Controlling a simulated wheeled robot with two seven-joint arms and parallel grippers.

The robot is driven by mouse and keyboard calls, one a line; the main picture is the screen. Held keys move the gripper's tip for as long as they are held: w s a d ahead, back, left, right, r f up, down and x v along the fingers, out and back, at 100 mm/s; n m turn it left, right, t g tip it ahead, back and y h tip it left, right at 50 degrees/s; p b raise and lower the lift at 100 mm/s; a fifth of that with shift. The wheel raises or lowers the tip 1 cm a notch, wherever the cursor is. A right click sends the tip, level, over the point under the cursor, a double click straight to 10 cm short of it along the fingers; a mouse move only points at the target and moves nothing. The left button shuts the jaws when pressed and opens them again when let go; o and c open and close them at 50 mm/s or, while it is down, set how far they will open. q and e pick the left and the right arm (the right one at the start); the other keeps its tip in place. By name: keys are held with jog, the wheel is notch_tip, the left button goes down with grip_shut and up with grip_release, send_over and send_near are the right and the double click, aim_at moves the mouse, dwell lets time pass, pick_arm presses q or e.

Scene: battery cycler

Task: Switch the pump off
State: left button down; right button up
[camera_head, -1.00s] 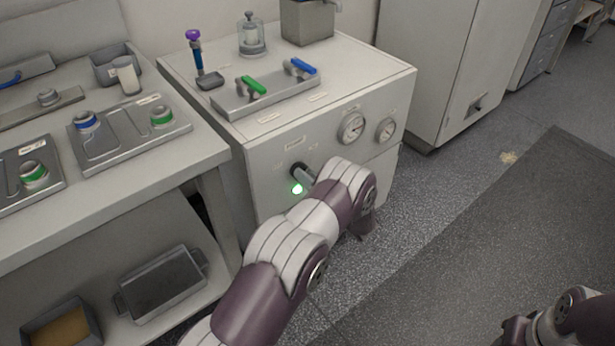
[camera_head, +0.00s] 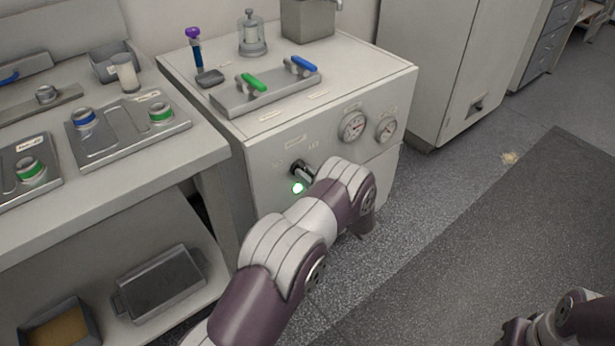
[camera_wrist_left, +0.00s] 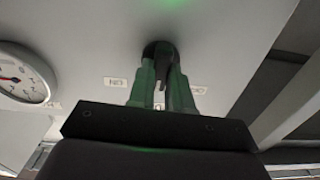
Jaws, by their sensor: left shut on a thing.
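The pump cabinet (camera_head: 268,160) is a light box with a dark round switch on its front panel. In the left wrist view the switch (camera_wrist_left: 160,48) sits between the two fingers of my left gripper (camera_wrist_left: 163,80), with small labels on either side. The gripper is shut on its lever, and the fingers hide part of it. In the head view my left gripper (camera_head: 303,170) reaches the panel, and my forearm covers the panel's lower right. A green lamp (camera_head: 298,188) just below the switch is lit and casts green light on the fingers.
Two round gauges (camera_head: 353,126) are to the right of the switch. On top stand a plate with green and blue valve handles (camera_head: 303,66), a purple-capped tube (camera_head: 196,50) and a glass vessel (camera_head: 251,35). A bench (camera_head: 190,160) is on the left; open floor (camera_head: 480,240) lies right.

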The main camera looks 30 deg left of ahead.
pick_arm(q)
jog(key=n+b, duration=0.1)
jog(key=n, duration=0.5)
jog(key=shift+s+f+b, duration=0.1)
jog(key=shift+b, duration=0.3)
jog(key=shift+n, duration=0.4)
jog(key=c, duration=1)
grip_release()
jog(key=shift+c, duration=0.2)
jog(key=p+v, duration=0.1)
jog(key=v, duration=1.1)
jog(key=shift+d+p, duration=0.3)
jog(key=shift+p, duration=0.05)
jog(key=shift+s, duration=0.1)
